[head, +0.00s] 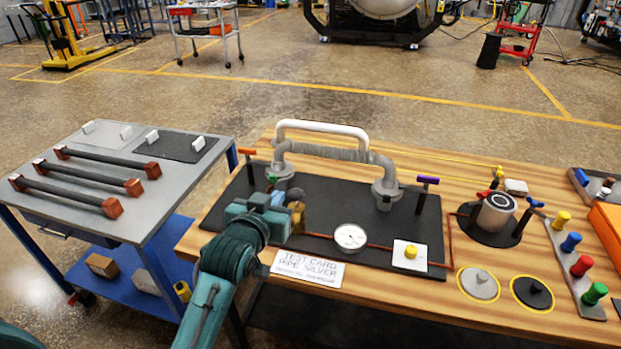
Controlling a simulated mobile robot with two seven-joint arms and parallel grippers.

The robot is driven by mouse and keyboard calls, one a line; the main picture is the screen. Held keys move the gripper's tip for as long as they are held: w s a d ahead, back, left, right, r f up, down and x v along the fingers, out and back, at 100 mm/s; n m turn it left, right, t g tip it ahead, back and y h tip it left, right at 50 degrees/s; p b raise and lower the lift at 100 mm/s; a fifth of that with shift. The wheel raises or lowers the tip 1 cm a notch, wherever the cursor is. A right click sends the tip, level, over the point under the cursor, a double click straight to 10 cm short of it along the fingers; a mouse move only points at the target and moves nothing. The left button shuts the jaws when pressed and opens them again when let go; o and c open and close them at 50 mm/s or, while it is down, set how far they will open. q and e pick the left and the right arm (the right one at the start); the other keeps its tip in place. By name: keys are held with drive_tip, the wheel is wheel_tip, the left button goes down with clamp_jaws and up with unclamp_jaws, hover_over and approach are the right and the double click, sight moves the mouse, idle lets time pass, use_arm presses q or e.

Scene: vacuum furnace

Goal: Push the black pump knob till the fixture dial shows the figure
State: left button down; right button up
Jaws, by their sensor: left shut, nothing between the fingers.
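The fixture dial (350,237) is a small round white gauge on the black mat (318,262); its needle and figures are too small to read. A black knob on a round black disc with a yellow rim (533,292) sits at the bench's front right. A similar grey disc with a knob (478,283) is to its left. My left gripper (282,204) is shut and empty over the mat's left part, left of the dial and far from the black knob. My right gripper is out of view.
A silver pipe with a white handle (322,127) stands behind the dial. A yellow button on a white plate (410,252) is right of the dial. Coloured knobs (581,266) line the right side. A grey cart with dark bars (95,180) stands left of the bench.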

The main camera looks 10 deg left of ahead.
use_arm(q)
drive_tip(key=shift+w+r, duration=0.15)
drive_tip(key=shift+r, duration=0.1)
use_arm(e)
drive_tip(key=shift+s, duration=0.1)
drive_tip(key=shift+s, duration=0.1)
use_arm(q)
hover_over(293, 197)
wheel_tip(293, 197, down, 3)
drive_tip(key=shift+r+p, duration=0.2)
drive_tip(key=shift+p, duration=0.25)
drive_tip(key=f, duration=0.3)
drive_tip(key=shift+s+f, duration=0.2)
drive_tip(key=shift+f, duration=0.2)
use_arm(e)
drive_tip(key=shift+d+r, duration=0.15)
